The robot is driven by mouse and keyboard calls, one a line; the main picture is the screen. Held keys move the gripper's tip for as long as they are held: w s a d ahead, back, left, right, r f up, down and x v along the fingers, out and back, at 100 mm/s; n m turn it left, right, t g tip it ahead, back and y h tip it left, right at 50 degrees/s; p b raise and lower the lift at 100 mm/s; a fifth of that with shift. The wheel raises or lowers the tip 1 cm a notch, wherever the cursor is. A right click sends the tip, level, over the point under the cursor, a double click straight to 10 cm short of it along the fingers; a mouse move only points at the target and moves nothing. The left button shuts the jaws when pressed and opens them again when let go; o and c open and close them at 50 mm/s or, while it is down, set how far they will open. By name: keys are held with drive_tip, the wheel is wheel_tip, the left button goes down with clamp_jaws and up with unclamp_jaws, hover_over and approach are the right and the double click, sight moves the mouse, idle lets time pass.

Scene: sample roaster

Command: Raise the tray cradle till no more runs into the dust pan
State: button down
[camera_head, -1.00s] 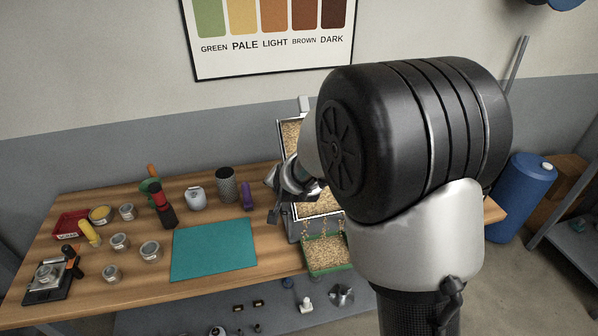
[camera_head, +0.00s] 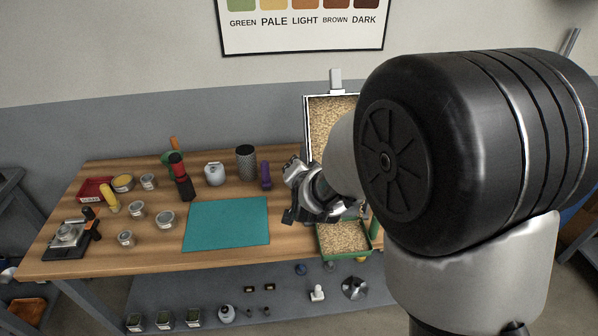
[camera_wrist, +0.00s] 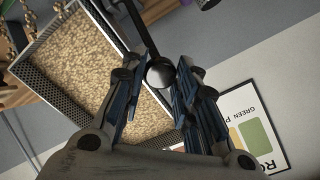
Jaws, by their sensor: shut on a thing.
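The tray cradle (camera_head: 318,99) is a pale-rimmed frame full of tan beans, standing steeply tilted at the right of the bench. My arm hides its lower part. In the wrist view its bean bed (camera_wrist: 92,62) and dark mesh rim fill the left. My gripper (camera_head: 291,194) is left of the cradle; in the wrist view its fingers (camera_wrist: 160,80) are shut on a round dark knob (camera_wrist: 161,74) on a thin black lever. The green dust pan (camera_head: 343,253) sits below, at the bench's front edge, holding beans. Whether beans are running into it cannot be told.
A teal mat (camera_head: 227,223) lies left of the pan. A purple tool (camera_head: 265,175), a dark mesh cup (camera_head: 246,163), a white jar (camera_head: 214,174) and several tins stand behind and left. A lower shelf holds small jars. The mat's top is clear.

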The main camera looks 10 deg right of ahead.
drive_tip(key=shift+s+f, duration=0.2)
drive_tip(key=shift+f, duration=0.15)
drive_tip(key=c, duration=1.5)
unclamp_jaws()
drive_tip(key=shift+c, duration=0.2)
drive_tip(key=o, duration=0.3)
drive_tip(key=shift+r, duration=0.2)
drive_tip(key=shift+r, duration=0.1)
drive_tip(key=v, duration=1.2)
